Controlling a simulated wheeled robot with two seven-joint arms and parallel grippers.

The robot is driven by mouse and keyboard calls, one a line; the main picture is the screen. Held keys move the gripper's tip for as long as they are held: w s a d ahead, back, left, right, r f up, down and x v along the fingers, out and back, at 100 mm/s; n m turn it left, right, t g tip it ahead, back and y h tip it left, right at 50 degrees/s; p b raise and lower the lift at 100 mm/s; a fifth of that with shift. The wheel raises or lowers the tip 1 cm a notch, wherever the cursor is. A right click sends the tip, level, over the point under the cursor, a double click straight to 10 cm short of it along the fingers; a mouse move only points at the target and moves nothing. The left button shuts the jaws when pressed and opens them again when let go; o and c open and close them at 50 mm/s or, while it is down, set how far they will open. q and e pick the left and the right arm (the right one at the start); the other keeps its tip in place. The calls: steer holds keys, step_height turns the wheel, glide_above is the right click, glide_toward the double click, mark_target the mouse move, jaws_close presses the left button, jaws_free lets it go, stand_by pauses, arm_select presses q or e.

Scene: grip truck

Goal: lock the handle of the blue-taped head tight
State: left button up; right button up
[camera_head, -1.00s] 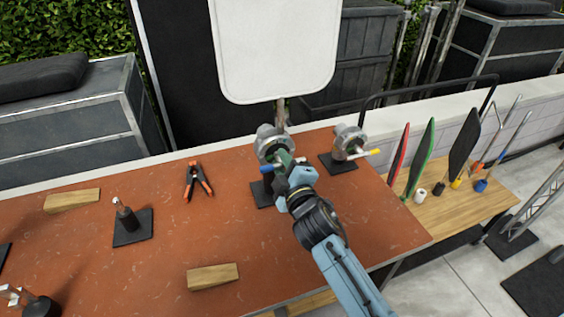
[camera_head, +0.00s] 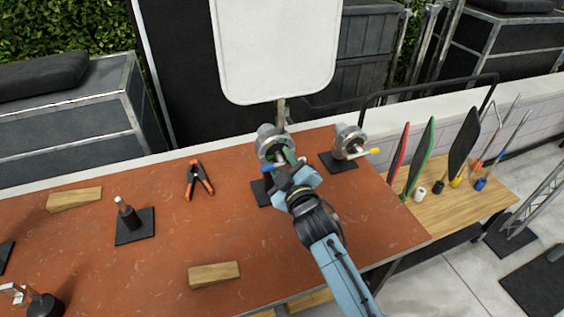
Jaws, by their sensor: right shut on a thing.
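The blue-taped head (camera_head: 270,138) is a round grey metal grip head on a stand with a black base plate (camera_head: 262,194), near the back middle of the orange-red table. Its blue-taped part (camera_head: 267,169) shows just left of my gripper. My right gripper (camera_head: 287,167) is at the front of this head, shut on its handle; the fingers and my wrist hide most of the handle. A second head (camera_head: 348,138) with a yellow-taped handle (camera_head: 374,151) stands to the right, apart from the gripper. My left gripper is not in view.
A white panel (camera_head: 277,50) on a pole rises behind the blue-taped head. An orange-and-black clamp (camera_head: 198,180), wooden wedges (camera_head: 214,274) and a black-based post (camera_head: 133,226) lie or stand to the left. Flags (camera_head: 424,150) stand in a wooden shelf at right.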

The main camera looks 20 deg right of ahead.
steer(key=o, duration=1.2)
steer(key=s, duration=1.3)
steer(key=shift+s+d+b, duration=0.2)
steer(key=shift+d+b, duration=0.05)
steer(key=shift+b, duration=0.2)
